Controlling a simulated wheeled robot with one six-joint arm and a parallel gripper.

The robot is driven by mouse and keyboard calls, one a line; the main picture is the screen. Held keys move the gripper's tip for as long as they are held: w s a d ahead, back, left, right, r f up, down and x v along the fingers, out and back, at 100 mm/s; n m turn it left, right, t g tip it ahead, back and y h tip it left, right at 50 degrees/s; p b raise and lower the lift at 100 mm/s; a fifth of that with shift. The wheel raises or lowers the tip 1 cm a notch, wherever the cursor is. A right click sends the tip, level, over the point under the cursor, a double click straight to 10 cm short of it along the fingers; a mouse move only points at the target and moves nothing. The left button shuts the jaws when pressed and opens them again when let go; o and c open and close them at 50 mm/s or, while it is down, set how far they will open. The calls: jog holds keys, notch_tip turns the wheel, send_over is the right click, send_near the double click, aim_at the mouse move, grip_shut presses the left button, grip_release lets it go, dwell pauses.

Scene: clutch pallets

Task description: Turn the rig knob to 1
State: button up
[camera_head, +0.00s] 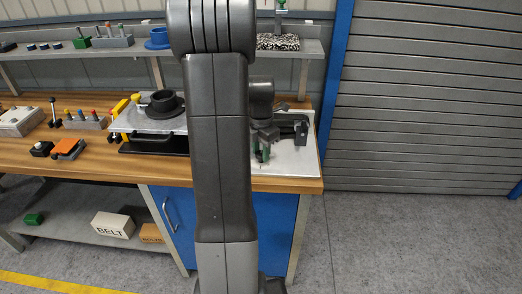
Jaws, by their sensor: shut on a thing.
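The test rig is a pale metal plate (296,168) at the right end of the wooden bench, with a dark upright bracket (301,132) on it. My gripper (262,151) is low over the plate, just right of my arm's big grey link, which hides part of it. It is shut on the rig knob, a small green part (258,157) between and below the dark fingers. The knob's pointer and the numbers of its scale are too small or hidden to read.
Left of my arm, a plate with a black ring (163,104) stands on the bench. Further left are an orange-topped block (68,148) and a peg block (86,122). A shelf (300,48) runs behind. Grey floor is free to the right.

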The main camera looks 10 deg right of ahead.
aim_at(261, 153)
jog(key=shift+r, duration=0.1)
dwell(0.3)
jog(key=o, duration=1)
notch_tip(261, 153, up, 14)
jog(key=shift+f, duration=0.15)
notch_tip(261, 153, down, 14)
jog(key=shift+r, duration=0.1)
dwell(0.4)
